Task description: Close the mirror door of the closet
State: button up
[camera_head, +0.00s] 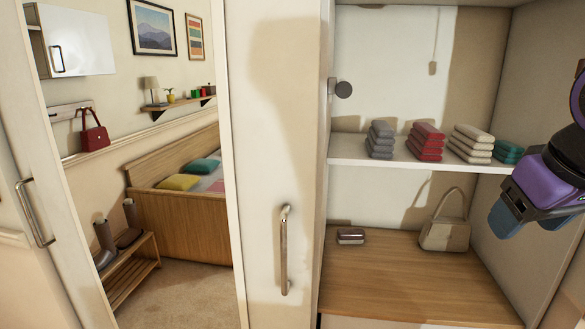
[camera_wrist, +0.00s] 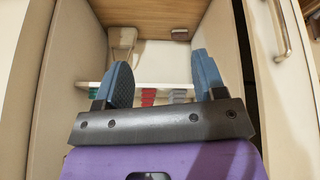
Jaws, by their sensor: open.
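The mirror door (camera_head: 185,225) stands at the left of the head view, a tall mirror in a cream frame reflecting a room. A metal bar handle (camera_head: 36,212) is on its left frame. To its right is a cream panel (camera_head: 265,130) with an upright bar handle (camera_head: 284,250). The closet (camera_head: 400,275) is open at the right, its inside exposed. My gripper (camera_head: 530,214) is at the far right, in front of the closet opening and away from both handles. Its blue fingers are apart and empty; they also show in the wrist view (camera_wrist: 160,62).
A white shelf (camera_head: 350,149) in the closet holds several folded cloth stacks (camera_head: 427,140). A dark round knob (camera_head: 343,89) is on the closet's left side.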

aim_at(171, 146)
jog(key=i+j+u, duration=0.1)
jog(key=j, duration=0.4)
jog(key=i+j+u, duration=0.1)
jog(key=j, duration=0.35)
jog(key=i+j+u, duration=0.1)
jog(key=j, duration=0.35)
jog(key=i+j, duration=0.15)
jog(key=j, duration=0.3)
jog(key=i+j+u, duration=0.15)
jog(key=j, duration=0.35)
jog(key=i+j+u, duration=0.1)
jog(key=j, duration=0.3)
jog(key=i+j+u, duration=0.1)
jog(key=j, duration=0.35)
jog(key=i+j+u, duration=0.1)
jog(key=i+j, duration=0.2)
jog(key=l, duration=0.4)
